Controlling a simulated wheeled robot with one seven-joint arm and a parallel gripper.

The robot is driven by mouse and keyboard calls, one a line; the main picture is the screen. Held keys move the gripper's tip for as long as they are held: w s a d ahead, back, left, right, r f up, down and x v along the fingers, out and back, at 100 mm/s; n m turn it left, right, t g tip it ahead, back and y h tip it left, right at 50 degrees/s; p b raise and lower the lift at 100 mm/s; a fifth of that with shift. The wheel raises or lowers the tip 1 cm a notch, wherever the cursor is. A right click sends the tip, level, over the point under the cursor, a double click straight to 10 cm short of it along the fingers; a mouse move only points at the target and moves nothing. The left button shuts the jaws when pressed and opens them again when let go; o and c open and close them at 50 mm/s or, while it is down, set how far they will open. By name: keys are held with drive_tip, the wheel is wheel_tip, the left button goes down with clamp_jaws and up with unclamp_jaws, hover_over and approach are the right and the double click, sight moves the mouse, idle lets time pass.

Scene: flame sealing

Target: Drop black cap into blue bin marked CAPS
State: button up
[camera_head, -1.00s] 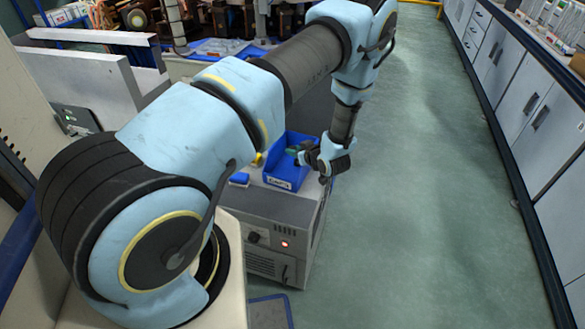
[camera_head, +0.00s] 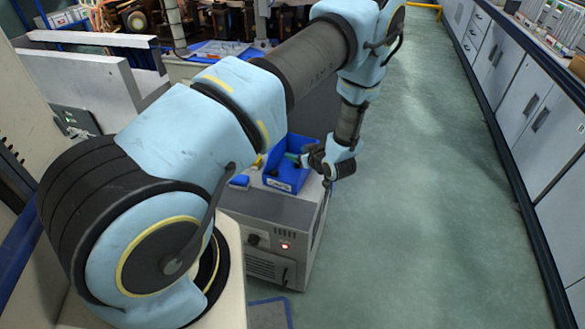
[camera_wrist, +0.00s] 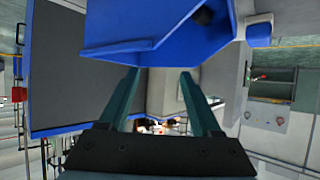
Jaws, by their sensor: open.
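The blue bin (camera_head: 283,184) has a white CAPS label on its front and stands on a grey cabinet. My gripper (camera_head: 296,158) is at the bin's right side, its green fingertips reaching over the bin. In the wrist view, my gripper (camera_wrist: 157,72) shows two teal fingers spread apart with nothing between them. The blue bin (camera_wrist: 175,62) fills the top of that view, close to the fingertips. A small dark round shape (camera_wrist: 204,14) shows inside the bin; it may be the black cap, but I cannot tell for sure.
The grey cabinet (camera_head: 262,222) has a red light on its front. A small blue box (camera_head: 240,181) sits left of the bin. A cluttered bench (camera_head: 215,50) stands at the back. White cupboards (camera_head: 535,115) line the right side. The green floor (camera_head: 430,200) between is clear.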

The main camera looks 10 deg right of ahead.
drive_tip(key=b+v, duration=0.1)
drive_tip(key=v, duration=0.7)
drive_tip(key=shift+s, duration=0.3)
drive_tip(key=shift+d+r, duration=0.1)
drive_tip(key=shift+r, duration=0.05)
drive_tip(key=shift+w+r, duration=0.1)
drive_tip(key=w+a+r+m+g+h+p, duration=0.1)
drive_tip(key=a+r+g+h, duration=0.25)
drive_tip(key=r, duration=0.45)
drive_tip(key=w+a+r+m+g+h+p, duration=0.1)
drive_tip(key=w+a+r+g+h, duration=0.1)
drive_tip(key=a+r, duration=0.35)
drive_tip(key=s+a+r+m+g+y+p, duration=0.1)
drive_tip(key=s+a+r+m+g+p, duration=0.1)
drive_tip(key=s+a+r, duration=1)
drive_tip(key=s+a+m+g, duration=0.1)
drive_tip(key=s+a+g, duration=0.1)
drive_tip(key=s+a, duration=0.1)
drive_tip(key=shift+a+r, duration=0.25)
drive_tip(key=shift+a, duration=0.1)
drive_tip(key=shift+w+g, duration=0.1)
drive_tip(key=shift+g, duration=0.15)
